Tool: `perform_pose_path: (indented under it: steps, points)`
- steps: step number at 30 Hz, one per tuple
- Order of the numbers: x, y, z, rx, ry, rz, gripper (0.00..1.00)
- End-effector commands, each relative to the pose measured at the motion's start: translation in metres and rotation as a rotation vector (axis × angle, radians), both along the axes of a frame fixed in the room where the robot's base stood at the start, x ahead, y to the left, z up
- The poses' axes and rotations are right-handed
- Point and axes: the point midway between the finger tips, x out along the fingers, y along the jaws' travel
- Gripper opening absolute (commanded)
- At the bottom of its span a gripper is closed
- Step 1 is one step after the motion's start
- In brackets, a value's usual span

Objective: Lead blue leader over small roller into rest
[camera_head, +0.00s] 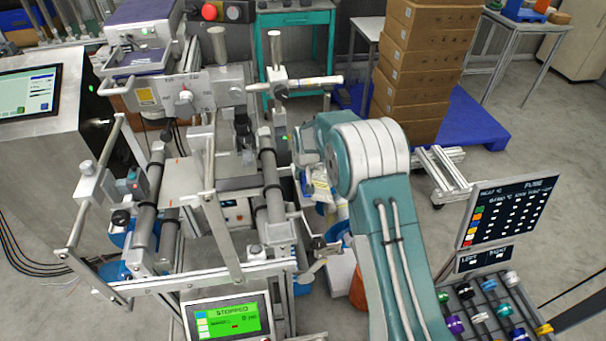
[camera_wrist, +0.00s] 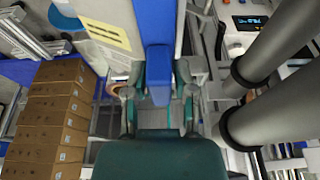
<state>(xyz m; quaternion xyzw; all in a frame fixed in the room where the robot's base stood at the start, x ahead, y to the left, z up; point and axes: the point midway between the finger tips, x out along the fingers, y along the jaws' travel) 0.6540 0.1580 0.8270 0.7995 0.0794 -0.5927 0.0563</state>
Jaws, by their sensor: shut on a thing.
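In the wrist view my gripper (camera_wrist: 160,95) has its teal fingers closed on the blue leader (camera_wrist: 154,25), a flat blue strip that runs up from between them to the top of the picture. In the head view my teal arm reaches up and left to the machine frame, and my gripper and the leader are mostly hidden there. Two thick grey rollers (camera_wrist: 268,108) stand to the right of my gripper in the wrist view, apart from it. Grey rollers (camera_head: 272,190) also show on the machine in the head view. I cannot tell which part is the small roller or the rest.
A stack of cardboard boxes (camera_head: 425,65) stands on a blue pallet (camera_head: 475,125) behind my arm. A control screen (camera_head: 226,320) reads stopped at the front. A sign board (camera_head: 510,212) and a rack of coloured spools stand at right. Open floor lies at far right.

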Motion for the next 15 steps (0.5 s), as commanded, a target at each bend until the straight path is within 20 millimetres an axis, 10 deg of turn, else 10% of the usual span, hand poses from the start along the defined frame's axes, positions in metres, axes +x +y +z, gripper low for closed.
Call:
perform_pose_path:
  steps: [15]
  points:
    - [-0.0003, -0.0003, -0.0093, 0.000, 0.001, 0.000, 0.00]
